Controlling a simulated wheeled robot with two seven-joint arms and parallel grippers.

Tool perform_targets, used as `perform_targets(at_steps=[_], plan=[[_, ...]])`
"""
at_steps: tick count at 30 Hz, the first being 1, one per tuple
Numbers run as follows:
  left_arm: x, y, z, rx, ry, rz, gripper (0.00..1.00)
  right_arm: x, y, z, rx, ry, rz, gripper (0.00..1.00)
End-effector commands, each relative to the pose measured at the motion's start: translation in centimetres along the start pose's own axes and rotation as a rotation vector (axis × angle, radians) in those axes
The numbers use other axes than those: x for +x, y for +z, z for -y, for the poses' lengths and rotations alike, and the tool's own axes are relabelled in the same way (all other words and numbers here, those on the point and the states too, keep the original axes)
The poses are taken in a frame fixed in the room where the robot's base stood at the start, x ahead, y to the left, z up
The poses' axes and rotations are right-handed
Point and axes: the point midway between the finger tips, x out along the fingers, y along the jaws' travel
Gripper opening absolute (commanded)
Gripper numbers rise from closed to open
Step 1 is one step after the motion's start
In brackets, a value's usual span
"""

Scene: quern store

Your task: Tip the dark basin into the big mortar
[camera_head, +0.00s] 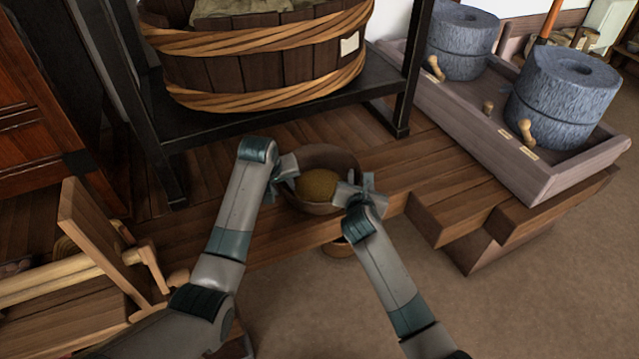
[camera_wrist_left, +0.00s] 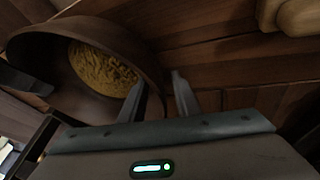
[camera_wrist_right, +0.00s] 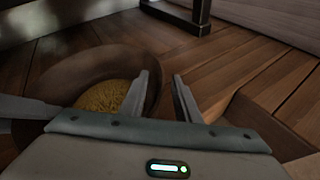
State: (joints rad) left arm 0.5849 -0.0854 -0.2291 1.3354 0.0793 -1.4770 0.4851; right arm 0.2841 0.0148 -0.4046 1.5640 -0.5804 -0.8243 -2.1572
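The dark basin (camera_head: 330,158) is a round brown bowl holding yellow grain (camera_head: 317,185). It stands near the front edge of the wooden platform, between my two grippers. My left gripper (camera_head: 283,177) is at its left rim. In the left wrist view the basin (camera_wrist_left: 148,48) has its wall between the fingers (camera_wrist_left: 163,95). My right gripper (camera_head: 355,187) is at its right rim. In the right wrist view the fingers (camera_wrist_right: 160,92) straddle the rim, with floor showing between wall and outer finger. Both grippers look open. A brown vessel (camera_head: 338,250), possibly the mortar, is mostly hidden below the platform edge.
A large wooden tub (camera_head: 265,75) stands on a black metal stand (camera_head: 385,85) behind the basin. Stone querns (camera_head: 562,95) sit in a wooden trough (camera_head: 480,125) at right. A wooden rack (camera_head: 95,225) is at left. The floor (camera_head: 500,315) at front right is clear.

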Motion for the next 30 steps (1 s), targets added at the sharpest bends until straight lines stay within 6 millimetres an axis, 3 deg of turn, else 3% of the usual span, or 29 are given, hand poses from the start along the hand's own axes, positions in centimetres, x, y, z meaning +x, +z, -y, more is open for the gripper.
perform_targets(at_steps=[12, 16, 30], plan=[[0.54, -0.02, -0.03, 0.0, 0.001, -0.001, 0.29, 0.55, 0.0, 0.0, 0.0, 0.0, 0.0, 0.29], [0.53, -0.02, -0.02, 0.0, 0.001, -0.001, 0.01, 0.54, 0.0, 0.02, 0.0, 0.0, 0.0, 0.01], [0.52, -0.08, 0.12, 0.0, -0.001, -0.001, 0.0, 0.58, -0.09, 0.26, -0.002, -0.004, -0.001, 0.0]])
